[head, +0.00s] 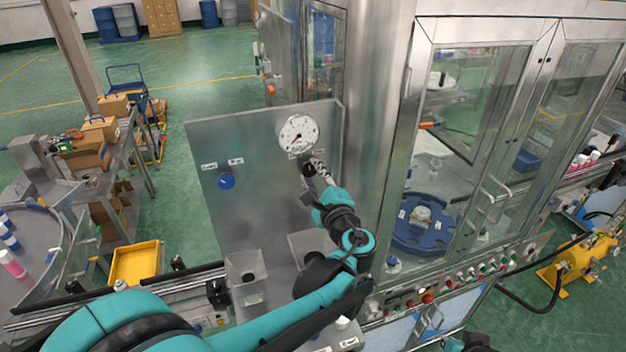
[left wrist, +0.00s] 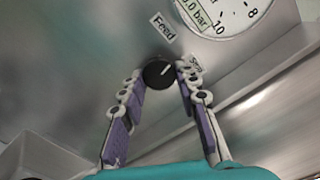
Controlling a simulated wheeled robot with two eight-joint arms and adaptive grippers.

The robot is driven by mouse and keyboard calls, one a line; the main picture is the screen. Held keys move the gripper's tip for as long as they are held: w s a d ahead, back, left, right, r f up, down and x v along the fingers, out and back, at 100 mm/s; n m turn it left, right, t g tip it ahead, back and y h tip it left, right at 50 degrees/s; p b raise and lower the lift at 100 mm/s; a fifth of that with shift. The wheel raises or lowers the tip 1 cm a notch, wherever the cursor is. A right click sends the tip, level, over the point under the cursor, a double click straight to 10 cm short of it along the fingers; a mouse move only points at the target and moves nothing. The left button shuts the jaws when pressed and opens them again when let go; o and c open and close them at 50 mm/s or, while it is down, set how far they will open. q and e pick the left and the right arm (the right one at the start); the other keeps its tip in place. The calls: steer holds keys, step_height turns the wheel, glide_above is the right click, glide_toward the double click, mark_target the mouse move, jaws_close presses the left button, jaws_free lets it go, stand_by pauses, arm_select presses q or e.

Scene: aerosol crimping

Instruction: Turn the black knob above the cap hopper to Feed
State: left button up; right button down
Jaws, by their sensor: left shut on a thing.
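The black knob (head: 308,170) is on the upright steel panel, below the round pressure gauge. In the left wrist view the knob (left wrist: 157,75) has a white mark pointing up and right, between the Feed label (left wrist: 163,27) and the Stop label (left wrist: 196,66). My left gripper (left wrist: 159,76) has a fingertip on each side of the knob and is shut on it. In the head view my left gripper (head: 316,171) partly covers the knob. A steel bin (head: 305,243) below it, likely the cap hopper, is partly hidden by my arm.
The pressure gauge (head: 298,134) is close above the knob. A blue knob (head: 226,181) is on the panel's left, above another steel bin (head: 246,278). A steel column (head: 375,110) and glazed machine stand to the right. Part of my right arm shows at the bottom edge.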

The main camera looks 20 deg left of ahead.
arm_select(q)
steer(key=n+b, duration=0.1)
steer(key=n, duration=0.2)
steer(key=shift+n, duration=0.3)
steer(key=shift+n+b, duration=0.65)
steer(key=shift+n, duration=1.15)
steer(key=o, duration=1.2)
steer(key=shift+r, duration=0.1)
steer(key=v, duration=1.2)
